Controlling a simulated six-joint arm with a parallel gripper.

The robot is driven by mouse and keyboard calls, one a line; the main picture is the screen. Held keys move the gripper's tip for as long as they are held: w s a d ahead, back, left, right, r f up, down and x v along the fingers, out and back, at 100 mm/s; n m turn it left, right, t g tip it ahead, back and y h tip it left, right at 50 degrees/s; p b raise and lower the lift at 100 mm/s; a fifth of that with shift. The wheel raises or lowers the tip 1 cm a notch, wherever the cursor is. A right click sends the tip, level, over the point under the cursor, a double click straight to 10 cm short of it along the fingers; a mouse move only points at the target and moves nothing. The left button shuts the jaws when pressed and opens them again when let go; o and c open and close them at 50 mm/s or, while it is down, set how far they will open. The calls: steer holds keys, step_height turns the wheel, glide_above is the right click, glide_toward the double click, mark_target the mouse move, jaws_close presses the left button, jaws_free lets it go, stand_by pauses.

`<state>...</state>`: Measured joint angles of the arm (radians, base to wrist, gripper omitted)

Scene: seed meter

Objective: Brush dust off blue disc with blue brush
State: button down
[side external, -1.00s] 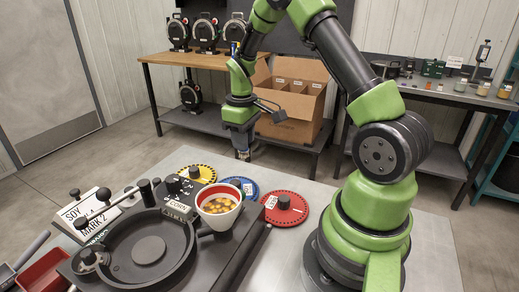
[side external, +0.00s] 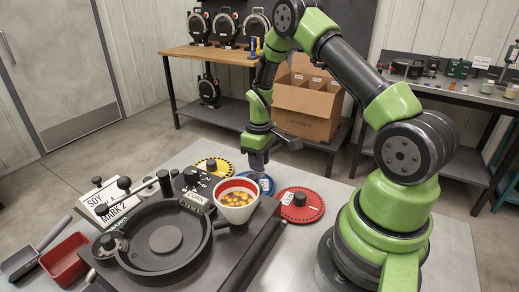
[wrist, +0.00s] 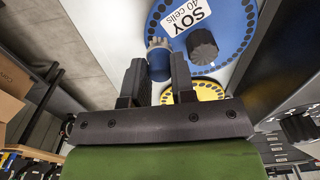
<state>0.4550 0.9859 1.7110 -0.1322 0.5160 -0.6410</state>
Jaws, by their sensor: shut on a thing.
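The blue disc (wrist: 232,28) lies flat with a white "SOY 40 cells" label and a black knob. In the side external view the blue disc (side external: 268,183) shows partly, behind the white cup. My gripper (wrist: 160,85) is shut on the blue brush (wrist: 159,66), whose pale bristles (wrist: 158,43) appear close to the disc's rim, beside the label. I cannot tell whether they touch it. In the side external view my gripper (side external: 257,168) is low, just over the disc's far left edge; the brush is hard to make out there. No dust is clear on the disc.
A yellow disc (side external: 214,167) and a red disc (side external: 300,206) lie either side of the blue one. The dark seed meter (side external: 165,240) with a cup of corn (side external: 237,197) stands in front. A red bin (side external: 66,260) and a scoop (side external: 34,254) are at the left.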

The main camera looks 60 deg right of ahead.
steer(key=shift+w+a+r, duration=0.15)
steer(key=shift+w+a, duration=0.1)
steer(key=shift+w, duration=0.2)
steer(key=shift+w+a, duration=0.4)
steer(key=shift+w, duration=0.25)
steer(key=shift+w+a, duration=0.4)
steer(key=shift+w, duration=0.3)
steer(key=shift+w+a, duration=0.4)
steer(key=shift+w, duration=0.25)
steer(key=shift+s+d, duration=0.45)
steer(key=shift+s, duration=0.35)
steer(key=shift+s+d, duration=0.5)
steer(key=shift+s, duration=0.3)
steer(key=shift+s+d, duration=0.45)
steer(key=shift+s, duration=0.35)
steer(key=shift+s+d, duration=0.1)
steer(key=shift+r, duration=3.95)
